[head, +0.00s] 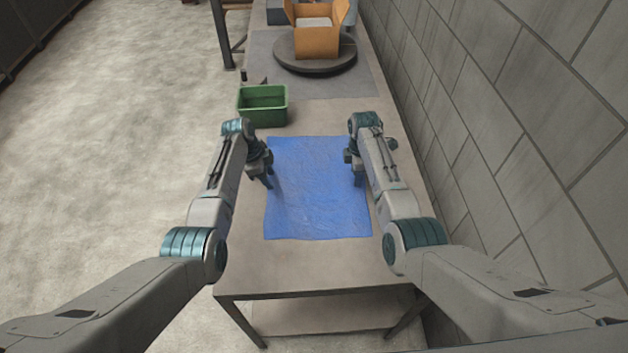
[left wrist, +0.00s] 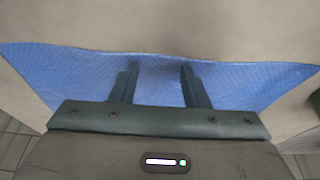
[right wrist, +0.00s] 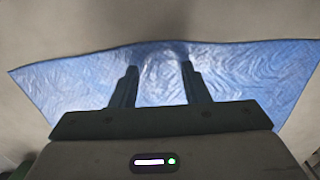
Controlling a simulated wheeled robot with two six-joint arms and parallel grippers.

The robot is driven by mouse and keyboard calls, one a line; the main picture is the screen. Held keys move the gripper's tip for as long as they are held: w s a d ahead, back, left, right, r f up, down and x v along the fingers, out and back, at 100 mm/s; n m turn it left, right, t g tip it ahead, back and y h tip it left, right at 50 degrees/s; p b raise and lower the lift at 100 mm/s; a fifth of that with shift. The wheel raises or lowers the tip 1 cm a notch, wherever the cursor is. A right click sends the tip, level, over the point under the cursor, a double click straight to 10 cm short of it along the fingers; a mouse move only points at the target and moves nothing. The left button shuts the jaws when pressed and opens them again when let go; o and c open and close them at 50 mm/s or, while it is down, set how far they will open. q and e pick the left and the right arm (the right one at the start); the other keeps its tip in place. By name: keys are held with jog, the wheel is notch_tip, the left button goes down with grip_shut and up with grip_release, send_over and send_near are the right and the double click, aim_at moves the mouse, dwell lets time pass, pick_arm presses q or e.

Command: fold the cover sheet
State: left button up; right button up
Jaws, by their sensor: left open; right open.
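The blue cover sheet (head: 316,195) lies spread flat on the table, a little wrinkled, with no fold showing. My left gripper (head: 268,182) is open and empty at the sheet's left edge. My right gripper (head: 357,180) is open and empty near the sheet's right edge. In the left wrist view the sheet (left wrist: 160,80) lies beyond and under the two spread fingers (left wrist: 158,80). The right wrist view shows the same, with the sheet (right wrist: 158,75) under the spread fingers (right wrist: 158,78). I cannot tell whether the fingertips touch the sheet.
A green bin (head: 262,106) stands behind the sheet at the left. Further back, an open cardboard box (head: 316,40) sits on a round dark turntable (head: 315,62). A block wall (head: 480,120) runs along the table's right side. The table's front part (head: 310,268) is bare.

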pick_arm(q)
jog(key=shift+w+f, duration=0.1)
jog(key=shift+f, duration=0.15)
pick_arm(e)
jog(key=shift+w+f, duration=0.1)
jog(key=shift+f, duration=0.15)
pick_arm(q)
grip_shut()
pick_arm(e)
grip_shut()
pick_arm(q)
jog(key=shift+r, duration=0.2)
pick_arm(e)
jog(key=shift+r, duration=0.2)
